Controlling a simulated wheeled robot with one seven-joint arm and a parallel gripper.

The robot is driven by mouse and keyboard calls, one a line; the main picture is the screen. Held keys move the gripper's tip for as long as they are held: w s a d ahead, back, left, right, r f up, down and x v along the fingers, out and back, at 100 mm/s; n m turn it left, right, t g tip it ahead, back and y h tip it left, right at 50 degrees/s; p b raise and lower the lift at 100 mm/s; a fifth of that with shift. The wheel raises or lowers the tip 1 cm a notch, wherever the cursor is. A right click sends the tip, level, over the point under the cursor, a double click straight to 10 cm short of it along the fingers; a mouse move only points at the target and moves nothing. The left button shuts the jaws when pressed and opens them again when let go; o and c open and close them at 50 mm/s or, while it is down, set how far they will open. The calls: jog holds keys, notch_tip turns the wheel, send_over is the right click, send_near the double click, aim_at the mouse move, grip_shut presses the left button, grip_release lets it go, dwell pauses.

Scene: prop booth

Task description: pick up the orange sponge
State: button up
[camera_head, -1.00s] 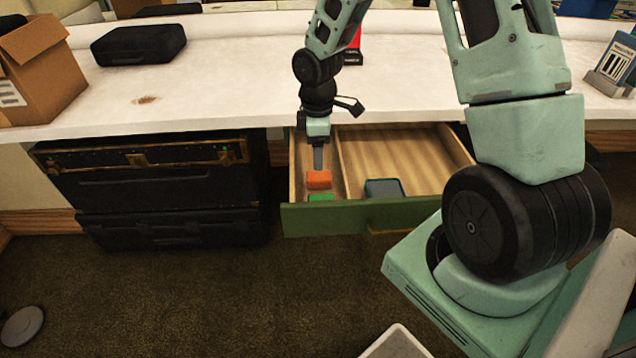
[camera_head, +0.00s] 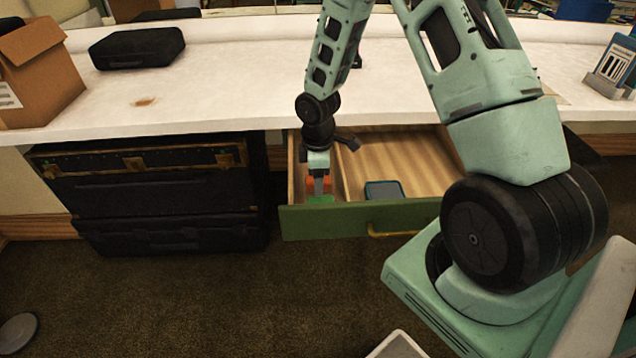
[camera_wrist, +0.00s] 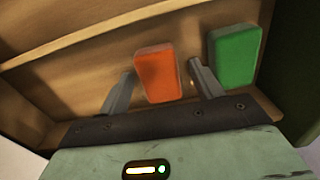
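The orange sponge (camera_wrist: 158,74) lies in the left compartment of the open green-fronted drawer (camera_head: 330,222). In the head view the orange sponge (camera_head: 327,184) is partly hidden by my gripper (camera_head: 319,187), which reaches down into that compartment. In the wrist view my gripper (camera_wrist: 161,70) is open, with one finger on each side of the orange sponge. A gap shows between the right finger and the sponge; the left finger is close to the sponge's left edge, and I cannot tell whether it touches.
A green sponge (camera_wrist: 235,55) lies just right of the right finger. A dark teal-edged item (camera_head: 384,190) sits in the right compartment. The white counter (camera_head: 230,90) overhangs the drawer's back.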

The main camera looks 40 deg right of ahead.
jog(key=c, duration=1)
notch_tip(320, 180, up, 10)
jog(key=shift+p, duration=0.95)
jog(key=shift+o, duration=0.4)
